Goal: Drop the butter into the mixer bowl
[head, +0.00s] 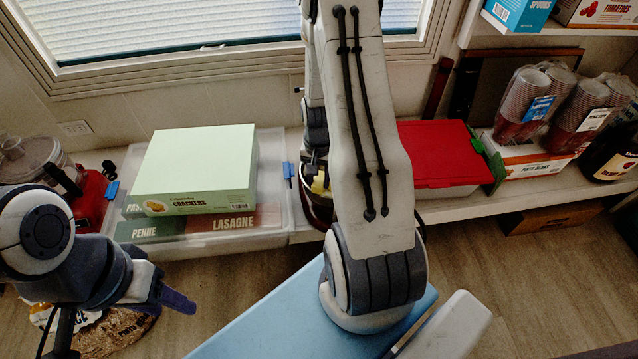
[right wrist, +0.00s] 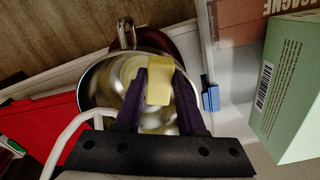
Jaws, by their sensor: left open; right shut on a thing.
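The butter is a pale yellow block (right wrist: 159,82) in the right wrist view. My right gripper (right wrist: 161,75) is shut on it, with a purple finger on either side. Beyond the butter is the shiny metal mixer bowl (right wrist: 98,84), its mouth facing the camera; the butter overlaps the bowl's opening in this view. Its height over the bowl is hard to judge. In the head view my right arm hides most of the bowl, and a bit of yellow (head: 320,183) shows beside the arm. My left gripper (head: 178,298) is open and empty at the lower left, away from the bowl.
A green cracker box (head: 195,165) lies on pasta boxes and a clear bin left of the bowl. A red-lidded container (head: 437,150) stands right of it, with bagged cups (head: 530,100) further right. A red appliance (head: 90,195) is at the far left of the shelf.

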